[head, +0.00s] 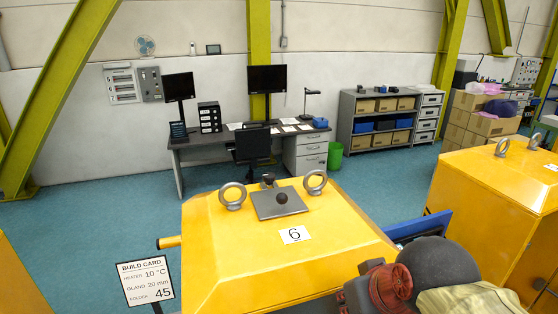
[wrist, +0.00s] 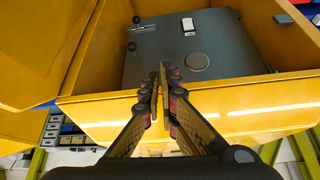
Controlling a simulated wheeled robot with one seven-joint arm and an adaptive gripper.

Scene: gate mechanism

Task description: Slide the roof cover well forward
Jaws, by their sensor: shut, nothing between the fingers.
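The roof cover appears to be the grey square plate (head: 272,204) on the sloped yellow roof of the cabinet (head: 250,250) marked 6. A dark ball knob (head: 281,197) stands on the plate, with another dark fitting at its far edge. My gripper (wrist: 160,70) is shut and empty in the wrist view. Its fingertips are over the yellow rim of an open housing (wrist: 230,122), which holds a grey panel (wrist: 190,45) with dark knobs, a white switch and a round disc. I cannot tell whether the fingers touch it.
Two lifting rings (head: 232,196) (head: 316,182) flank the plate. A second yellow cabinet (head: 495,190) stands at the right. A build card sign (head: 146,283) is at the lower left. A desk (head: 250,150) and shelves (head: 380,118) line the wall, with open blue floor before them.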

